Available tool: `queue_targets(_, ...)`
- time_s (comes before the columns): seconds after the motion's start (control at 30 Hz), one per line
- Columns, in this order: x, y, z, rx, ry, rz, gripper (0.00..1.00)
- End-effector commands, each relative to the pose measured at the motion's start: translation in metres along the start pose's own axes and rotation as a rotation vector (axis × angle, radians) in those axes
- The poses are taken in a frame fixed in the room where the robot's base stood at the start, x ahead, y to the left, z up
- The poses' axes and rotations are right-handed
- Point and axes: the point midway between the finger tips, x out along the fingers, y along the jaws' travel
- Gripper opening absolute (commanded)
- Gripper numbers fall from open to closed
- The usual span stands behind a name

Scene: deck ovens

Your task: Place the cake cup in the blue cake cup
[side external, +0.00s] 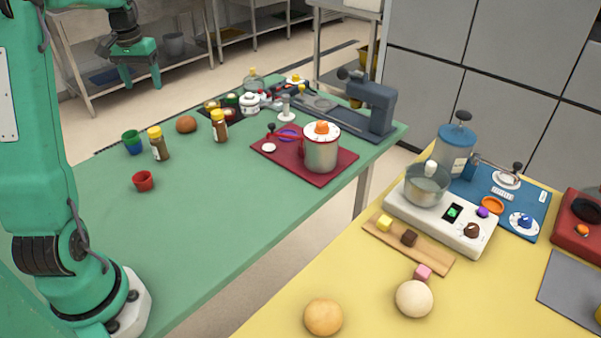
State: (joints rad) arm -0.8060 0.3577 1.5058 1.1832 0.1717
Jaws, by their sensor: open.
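A small red cup (143,182) stands on the green table, left of its middle. Behind it is a blue cup (134,150), with a green cup (131,136) showing above it. The green cup appears to sit in the blue one, but the inside is too small to make out. My gripper (141,82) is open and empty. It hangs high, above and behind the cups in the picture, and touches nothing.
Two bottles with yellow caps (158,145) (219,127) and a brown bun (186,125) stand near the cups. A red mat (267,151) carries a pot (321,152). The table's front middle is clear. A separate yellow table (282,318) is at right.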

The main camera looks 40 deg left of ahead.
Motion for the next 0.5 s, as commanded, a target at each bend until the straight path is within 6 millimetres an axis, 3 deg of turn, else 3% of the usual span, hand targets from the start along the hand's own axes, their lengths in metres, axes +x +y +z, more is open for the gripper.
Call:
queue_targets(0.03, -0.011, 0.020, 0.008, 0.031, 0.018, 0.001, 0.67)
queue_targets(0.2, -0.036, 0.071, 0.037, 0.112, 0.071, 0.007, 0.67)
queue_targets(0.5, -0.067, 0.144, 0.105, 0.254, 0.165, 0.034, 0.67)
